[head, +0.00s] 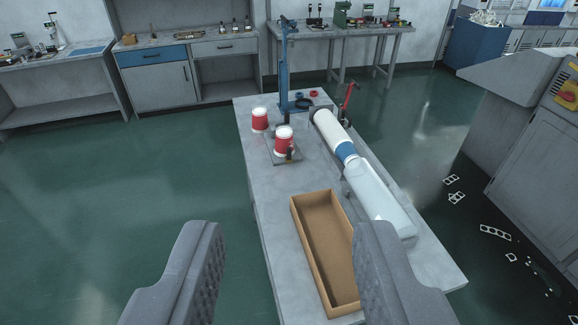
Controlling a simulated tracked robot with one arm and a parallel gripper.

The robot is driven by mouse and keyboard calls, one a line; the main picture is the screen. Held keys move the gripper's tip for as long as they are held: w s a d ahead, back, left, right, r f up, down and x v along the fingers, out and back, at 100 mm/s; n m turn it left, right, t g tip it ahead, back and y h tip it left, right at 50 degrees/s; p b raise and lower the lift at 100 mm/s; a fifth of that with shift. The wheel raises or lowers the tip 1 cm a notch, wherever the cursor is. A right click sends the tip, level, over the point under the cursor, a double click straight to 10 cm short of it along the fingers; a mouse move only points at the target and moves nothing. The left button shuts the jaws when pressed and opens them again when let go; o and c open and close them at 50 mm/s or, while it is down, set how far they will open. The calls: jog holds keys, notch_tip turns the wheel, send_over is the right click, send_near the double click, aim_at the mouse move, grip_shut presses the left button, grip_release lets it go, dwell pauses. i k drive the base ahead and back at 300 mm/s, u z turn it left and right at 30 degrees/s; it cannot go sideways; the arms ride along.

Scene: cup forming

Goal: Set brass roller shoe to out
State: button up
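My gripper (288,234) is open and empty, its two grey padded fingers wide apart in the foreground. The grey workbench (268,200) lies ahead of and below the fingers. On it a red and white cup (284,138) stands on a small grey plate fixture (283,160), with a small dark upright part (290,153) at its front right. I cannot make out a brass roller shoe for certain; it may be hidden or too small to tell. A second red and white cup (260,119) stands behind to the left.
A tan open tray (301,240) lies near the front, partly behind the right finger. A long white and blue cylinder assembly (375,200) runs along the bench's right side, with a red lever (349,98) behind. A blue upright press (283,70) stands at the back. Green floor is clear at left.

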aim_at(288, 159)
jog(key=z, duration=0.35)
jog(key=i, duration=1.1)
jog(key=u, duration=0.45)
